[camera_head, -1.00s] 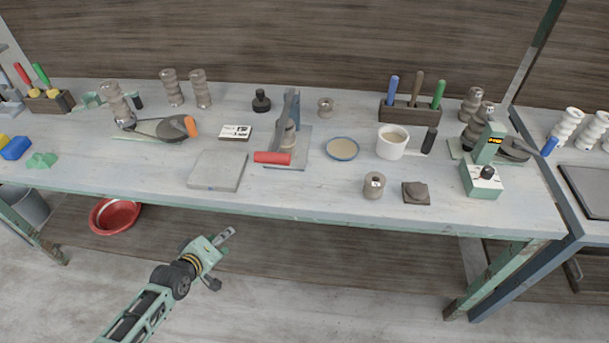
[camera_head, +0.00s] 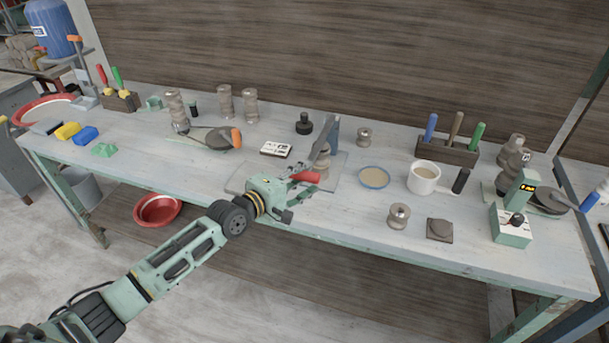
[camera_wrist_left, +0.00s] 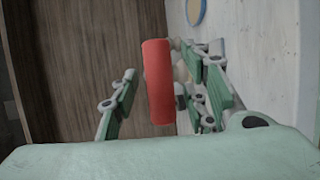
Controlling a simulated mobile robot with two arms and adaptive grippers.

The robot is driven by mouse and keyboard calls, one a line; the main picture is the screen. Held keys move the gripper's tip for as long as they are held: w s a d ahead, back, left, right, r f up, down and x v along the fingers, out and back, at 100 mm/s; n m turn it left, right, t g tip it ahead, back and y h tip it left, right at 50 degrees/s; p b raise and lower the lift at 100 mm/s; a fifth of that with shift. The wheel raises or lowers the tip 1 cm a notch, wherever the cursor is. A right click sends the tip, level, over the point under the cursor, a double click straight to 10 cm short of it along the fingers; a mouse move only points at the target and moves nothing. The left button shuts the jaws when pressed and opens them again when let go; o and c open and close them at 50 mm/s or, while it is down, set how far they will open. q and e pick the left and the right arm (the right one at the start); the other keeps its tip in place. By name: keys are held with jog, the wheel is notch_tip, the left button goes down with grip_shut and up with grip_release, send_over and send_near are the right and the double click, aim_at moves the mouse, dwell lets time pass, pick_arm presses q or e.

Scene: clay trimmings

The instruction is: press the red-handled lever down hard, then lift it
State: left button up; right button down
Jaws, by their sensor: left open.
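The lever's red handle (camera_head: 306,177) is at the near end of a grey lever arm (camera_head: 321,158) that slopes down from an upright on a grey base plate (camera_head: 339,166). My left gripper (camera_head: 298,182) is at the red handle and hides part of it. In the left wrist view the red handle (camera_wrist_left: 158,82) stands between the two open fingers of the gripper (camera_wrist_left: 165,98), nearer the right finger. I cannot tell whether a finger touches it. A clay piece (camera_head: 323,168) sits under the lever arm. My right gripper is not in view.
A grey slab (camera_head: 237,184) lies partly behind my left gripper. A small card (camera_head: 276,149) lies behind.

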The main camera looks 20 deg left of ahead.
pick_arm(q)
jog(key=shift+w+d, duration=0.2)
jog(key=shift+w, duration=0.15)
jog(key=shift+c, duration=0.4)
grip_shut()
